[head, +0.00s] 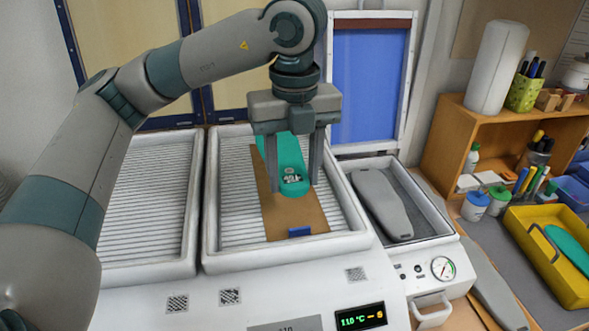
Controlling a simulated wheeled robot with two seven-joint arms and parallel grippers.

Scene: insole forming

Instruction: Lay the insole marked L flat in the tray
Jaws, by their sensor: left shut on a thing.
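A teal insole (284,155) with a dark printed mark near its lower end is between the fingers of my left gripper (297,178). The mark is too small to read for certain. My left gripper points down and is shut on the insole, over a brown sheet (298,216) in the white ribbed tray (341,238) at centre. The insole's far end is partly hidden by the gripper. I cannot tell whether the insole touches the sheet. Another teal insole (571,249) lies in a yellow tray (531,232) at the right. My right gripper is out of view.
A second ribbed tray (150,212) stands to the left. A grey foot-shaped form (381,203) lies in a bay to the right, below a raised blue-panelled frame (368,85). A wooden shelf (452,128) with pens and jars fills the right side.

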